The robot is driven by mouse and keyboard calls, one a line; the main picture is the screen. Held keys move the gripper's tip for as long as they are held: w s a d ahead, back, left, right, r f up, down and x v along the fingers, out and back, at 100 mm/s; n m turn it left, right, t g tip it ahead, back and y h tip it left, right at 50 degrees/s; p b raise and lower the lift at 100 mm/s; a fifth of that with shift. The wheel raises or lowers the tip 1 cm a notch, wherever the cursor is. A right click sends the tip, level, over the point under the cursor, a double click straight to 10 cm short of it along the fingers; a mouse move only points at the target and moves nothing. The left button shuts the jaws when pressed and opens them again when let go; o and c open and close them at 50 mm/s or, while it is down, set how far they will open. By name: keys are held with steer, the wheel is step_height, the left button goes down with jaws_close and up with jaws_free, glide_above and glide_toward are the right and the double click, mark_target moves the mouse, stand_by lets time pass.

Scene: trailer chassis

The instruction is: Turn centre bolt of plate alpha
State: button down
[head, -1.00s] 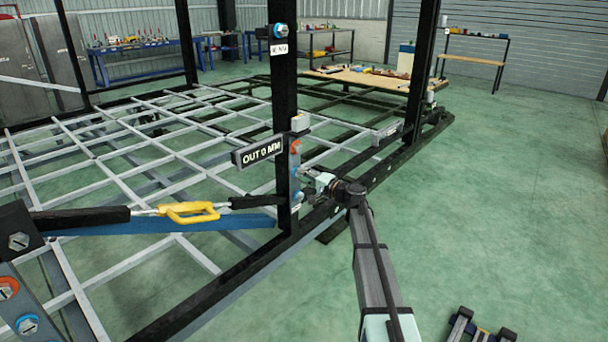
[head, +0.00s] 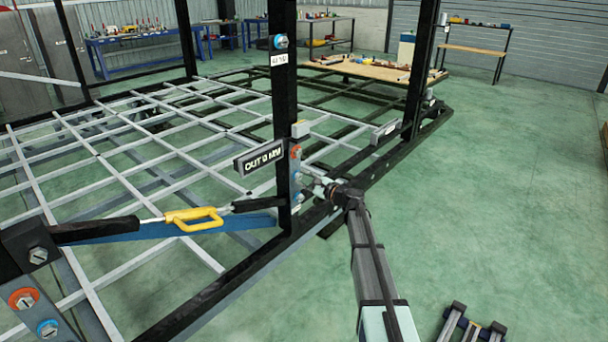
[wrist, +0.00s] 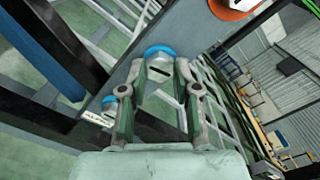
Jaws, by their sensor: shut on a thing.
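Plate alpha appears to be the grey plate (head: 296,174) on the black post, though its small label (wrist: 95,118) is not clearly readable. In the wrist view, the centre bolt (wrist: 159,66) has a blue collar and a grey slotted head. My gripper (wrist: 161,75) has a finger on each side of that head and is shut on it. An orange-collared bolt (wrist: 236,5) sits at the top edge of the wrist view; it also shows in the head view (head: 296,152). Another blue-collared bolt (wrist: 109,102) shows lower left.
A sign (head: 260,157) reading OUT 0 MM stands left of the post. A yellow-handled strap tensioner (head: 194,218) runs left from the post. Another plate with orange and blue bolts (head: 24,298) is at lower left. Open green floor (head: 500,200) lies right.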

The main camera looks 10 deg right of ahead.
steer(key=m+p, duration=0.4)
steer(key=shift+d+r+m, duration=0.1)
steer(key=shift+m, duration=0.2)
steer(key=m+p, duration=0.3)
steer(key=shift+m, duration=0.3)
steer(key=m+p, duration=0.3)
steer(key=shift+m+p, duration=0.3)
steer(key=shift+p, duration=0.1)
steer(key=shift+m+p, duration=1.25)
steer(key=shift+m, duration=0.15)
steer(key=shift+f, duration=0.25)
steer(key=c, duration=0.8)
jaws_free()
steer(key=shift+r, duration=0.1)
steer(key=shift+c, duration=0.2)
steer(key=v, duration=1.2)
